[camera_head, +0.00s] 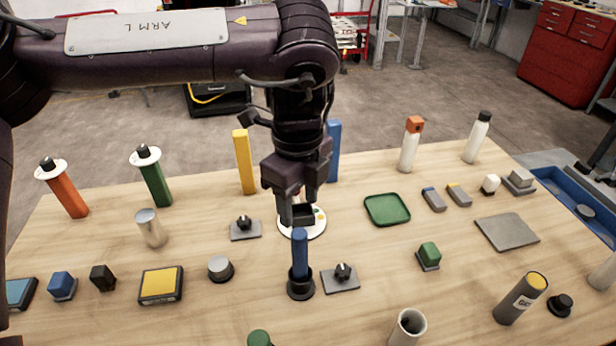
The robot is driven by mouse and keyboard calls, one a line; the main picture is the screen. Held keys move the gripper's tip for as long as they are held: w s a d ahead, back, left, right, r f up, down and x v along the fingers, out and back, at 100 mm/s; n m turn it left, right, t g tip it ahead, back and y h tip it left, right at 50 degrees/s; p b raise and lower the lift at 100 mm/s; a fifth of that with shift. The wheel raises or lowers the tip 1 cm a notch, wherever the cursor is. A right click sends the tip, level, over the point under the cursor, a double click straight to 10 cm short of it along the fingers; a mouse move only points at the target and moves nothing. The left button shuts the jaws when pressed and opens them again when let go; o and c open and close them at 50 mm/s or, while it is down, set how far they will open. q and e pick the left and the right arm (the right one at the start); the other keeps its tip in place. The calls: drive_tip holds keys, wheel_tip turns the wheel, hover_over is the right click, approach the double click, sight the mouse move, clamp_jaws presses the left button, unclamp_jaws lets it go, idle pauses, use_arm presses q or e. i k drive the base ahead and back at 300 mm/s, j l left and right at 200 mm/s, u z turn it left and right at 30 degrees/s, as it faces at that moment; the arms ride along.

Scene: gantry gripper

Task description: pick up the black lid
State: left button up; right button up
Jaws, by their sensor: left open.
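A small round black piece with a raised knob, which looks like the black lid (561,305), lies on the table at the lower right, beside a grey canister with a yellow top (522,298). My left gripper (297,215) points down near the middle of the table, well to the left of the lid. It is open, and I see nothing held in it. It is over or just behind a white round plate with coloured dots (318,226), which it partly hides. My right gripper is not in view.
A blue cylinder in a black holder (300,265) stands close in front of my left gripper. A yellow post (244,162) and a blue post (333,150) stand behind. A green tray (387,209), a grey plate (507,232) and an open white tube (408,328) lie toward the right.

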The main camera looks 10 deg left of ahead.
sight(560, 306)
drive_tip(key=k+l, duration=0.15)
drive_tip(key=k, duration=0.35)
drive_tip(key=k+l, duration=0.15)
drive_tip(key=k, duration=0.35)
drive_tip(key=k+l, duration=0.15)
drive_tip(key=k, duration=0.3)
